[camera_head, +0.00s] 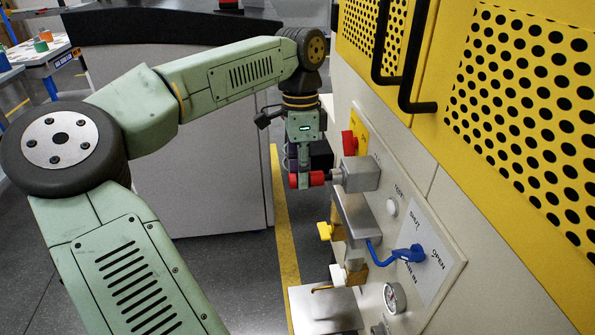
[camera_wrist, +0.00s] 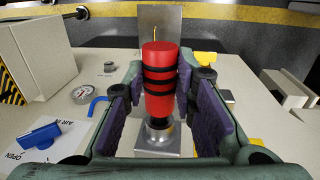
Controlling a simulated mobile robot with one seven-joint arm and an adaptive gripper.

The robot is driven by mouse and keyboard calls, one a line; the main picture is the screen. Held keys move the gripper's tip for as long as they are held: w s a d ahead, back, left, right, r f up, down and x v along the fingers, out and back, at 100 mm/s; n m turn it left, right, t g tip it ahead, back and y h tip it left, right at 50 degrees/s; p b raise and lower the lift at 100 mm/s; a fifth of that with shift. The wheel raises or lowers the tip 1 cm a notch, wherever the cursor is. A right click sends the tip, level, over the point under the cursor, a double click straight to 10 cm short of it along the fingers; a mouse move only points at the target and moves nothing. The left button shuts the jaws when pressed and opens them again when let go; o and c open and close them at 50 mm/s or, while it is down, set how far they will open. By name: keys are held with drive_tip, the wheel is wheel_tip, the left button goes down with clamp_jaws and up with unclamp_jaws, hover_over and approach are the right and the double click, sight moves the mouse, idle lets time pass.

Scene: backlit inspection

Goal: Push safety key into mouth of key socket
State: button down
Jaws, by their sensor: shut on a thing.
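The safety key (camera_head: 317,179) has a red grip, with black bands in the wrist view (camera_wrist: 160,72). My gripper (camera_head: 305,180) is shut on it, with purple pads on both sides of the grip in the wrist view (camera_wrist: 160,108). The key lies roughly level in the head view, its far end toward the key socket (camera_head: 361,174), a grey metal block on the panel. A metal collar (camera_wrist: 158,132) shows at the key's end, against the socket block (camera_wrist: 158,150). The key's tip is hidden, so I cannot tell how deep it sits.
The panel carries a red knob on a yellow plate (camera_head: 349,142) just above the socket, a blue lever (camera_head: 408,254), a gauge (camera_head: 394,298) and a yellow tab (camera_head: 324,231) below. A metal shelf (camera_head: 325,309) juts out low down. Perforated yellow doors with black handles (camera_head: 417,105) stand above.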

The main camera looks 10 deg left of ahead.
drive_tip(key=shift+w+d, duration=0.2)
drive_tip(key=shift+d, duration=0.25)
drive_tip(key=shift+w+d, duration=0.2)
drive_tip(key=shift+d, duration=0.25)
drive_tip(key=c, duration=1.2)
unclamp_jaws()
drive_tip(key=shift+c, duration=0.2)
wheel_tip(320, 180, up, 12)
drive_tip(key=w, duration=0.1)
drive_tip(key=shift+w+a, duration=0.2)
drive_tip(key=shift+a, duration=0.1)
